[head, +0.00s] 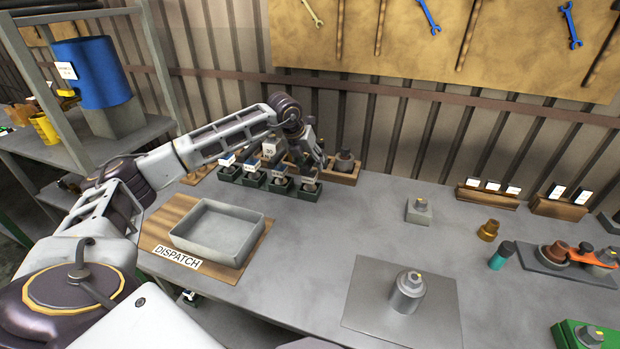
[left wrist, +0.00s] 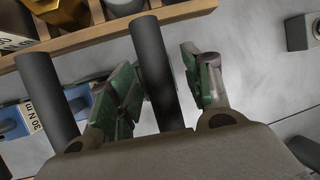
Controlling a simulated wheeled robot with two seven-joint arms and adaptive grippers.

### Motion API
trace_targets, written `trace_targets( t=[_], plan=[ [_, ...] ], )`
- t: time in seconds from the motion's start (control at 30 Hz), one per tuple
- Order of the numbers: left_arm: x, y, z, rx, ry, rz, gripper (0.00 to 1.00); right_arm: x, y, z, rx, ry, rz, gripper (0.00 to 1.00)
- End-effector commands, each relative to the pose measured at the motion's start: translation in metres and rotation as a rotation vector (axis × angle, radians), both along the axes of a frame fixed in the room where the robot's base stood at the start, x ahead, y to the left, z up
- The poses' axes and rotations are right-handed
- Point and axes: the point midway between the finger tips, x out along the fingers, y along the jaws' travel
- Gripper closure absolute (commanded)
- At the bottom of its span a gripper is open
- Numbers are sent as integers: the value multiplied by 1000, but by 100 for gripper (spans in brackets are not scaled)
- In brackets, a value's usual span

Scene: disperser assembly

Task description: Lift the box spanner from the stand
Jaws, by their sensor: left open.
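My left gripper (head: 308,150) is at the back of the bench, over the row of small labelled holders. In the left wrist view its two green-padded fingers (left wrist: 165,88) stand apart. A dark upright rod (left wrist: 152,62) shows between them, with a visible gap at the right finger; contact at the left finger is unclear. A similar dark rod (left wrist: 47,98) stands to the left, outside the fingers. I cannot tell for certain which is the box spanner, and the lower ends are hidden. My right gripper is not in view.
A wooden rack (left wrist: 120,27) lies beyond the fingers. Blue parts with a "30 N m" label (left wrist: 38,128) sit close at left. A grey tray (head: 220,232) is on the dispatch board in front. A grey plate (head: 365,308) carries a metal part.

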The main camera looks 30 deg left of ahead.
Motion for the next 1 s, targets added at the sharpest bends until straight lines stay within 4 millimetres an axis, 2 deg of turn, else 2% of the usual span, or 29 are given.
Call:
trace_targets(
  t=[0.07, 0.47, 0.87, 1.0],
  plan=[
    [0, 0, 0, 0, 0, 0, 50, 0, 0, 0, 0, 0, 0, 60],
    [0, 0, 0, 0, 0, 0, 100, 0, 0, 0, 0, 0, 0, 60],
    [1, 0, 3, -1, -3, 0, 100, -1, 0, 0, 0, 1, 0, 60],
    [1, 0, 9, -2, -5, 0, 100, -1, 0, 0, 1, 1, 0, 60]
  ],
)
